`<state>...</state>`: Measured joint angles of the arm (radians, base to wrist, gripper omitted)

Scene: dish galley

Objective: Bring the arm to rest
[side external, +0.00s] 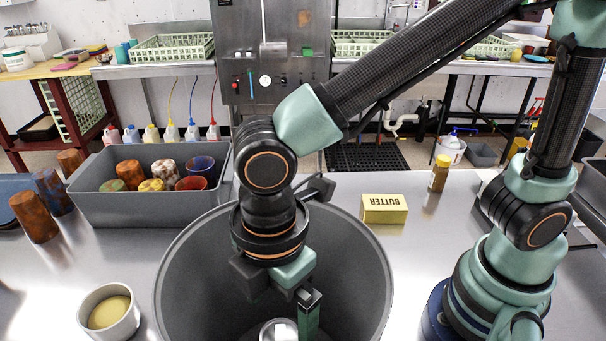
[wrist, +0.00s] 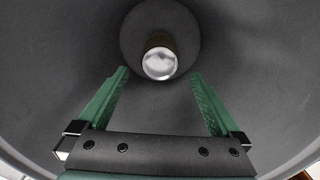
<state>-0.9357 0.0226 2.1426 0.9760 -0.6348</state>
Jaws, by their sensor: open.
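My gripper (side external: 306,312) points down inside a large grey round bin (side external: 182,275). In the wrist view my gripper (wrist: 160,75) has its two green fingers spread wide with nothing between them. A can with a pale silvery end (wrist: 159,64) is at the bottom of the bin, beyond the fingertips. Its pale top (side external: 278,331) also shows at the lower edge of the side view, beside my finger. The bin's base is cut off in the side view.
Left of the bin, a grey tub (side external: 130,208) holds several cups, with brown cups (side external: 34,217) beside it. A white bowl (side external: 109,312) stands front left.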

